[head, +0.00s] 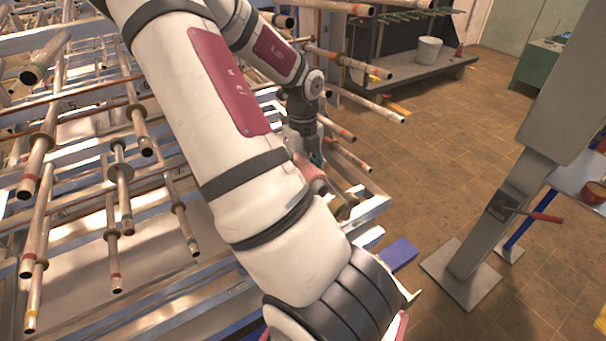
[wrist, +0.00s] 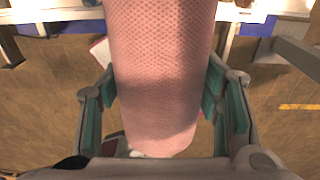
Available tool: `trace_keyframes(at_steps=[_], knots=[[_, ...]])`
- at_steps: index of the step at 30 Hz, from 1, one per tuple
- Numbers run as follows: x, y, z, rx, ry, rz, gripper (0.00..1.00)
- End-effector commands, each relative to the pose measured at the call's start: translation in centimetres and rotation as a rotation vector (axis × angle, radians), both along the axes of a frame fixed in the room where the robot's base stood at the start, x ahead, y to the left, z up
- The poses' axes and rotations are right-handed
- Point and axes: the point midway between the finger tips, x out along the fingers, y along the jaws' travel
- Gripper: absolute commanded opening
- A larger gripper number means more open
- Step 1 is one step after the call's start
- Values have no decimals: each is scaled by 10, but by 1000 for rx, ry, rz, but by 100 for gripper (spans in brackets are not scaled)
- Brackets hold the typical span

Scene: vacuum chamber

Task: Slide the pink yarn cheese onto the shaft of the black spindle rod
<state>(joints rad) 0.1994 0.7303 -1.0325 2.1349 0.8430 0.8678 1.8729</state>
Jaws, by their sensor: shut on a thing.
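The pink yarn cheese (wrist: 165,70) is a textured, slightly tapering cylinder that fills the middle of the wrist view. My gripper (wrist: 164,92) is shut on it, with green-padded fingers on both sides. In the head view, the pink yarn cheese (head: 310,173) shows small behind my arm, and my gripper (head: 308,150) is partly hidden there. Several spindle rods stick out from a metal rack, but I cannot tell which is the black one. The yarn's far end is cut off by the wrist view's top edge.
The metal rack (head: 150,290) with brownish rods (head: 118,185) fills the left of the head view. More rods (head: 350,65) project right near my gripper. A grey column (head: 500,200) stands at right. Brown tiled floor (head: 440,130) is open between.

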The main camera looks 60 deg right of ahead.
Motion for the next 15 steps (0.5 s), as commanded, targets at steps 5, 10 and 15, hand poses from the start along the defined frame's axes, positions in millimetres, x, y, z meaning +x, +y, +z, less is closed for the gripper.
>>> trace_keyframes(at_steps=[5, 10, 15], knots=[[4, -2, -1, 0, 0, -1, 18], [7, -4, -1, 0, 0, -1, 18], [11, -6, -1, 0, 0, -1, 18]])
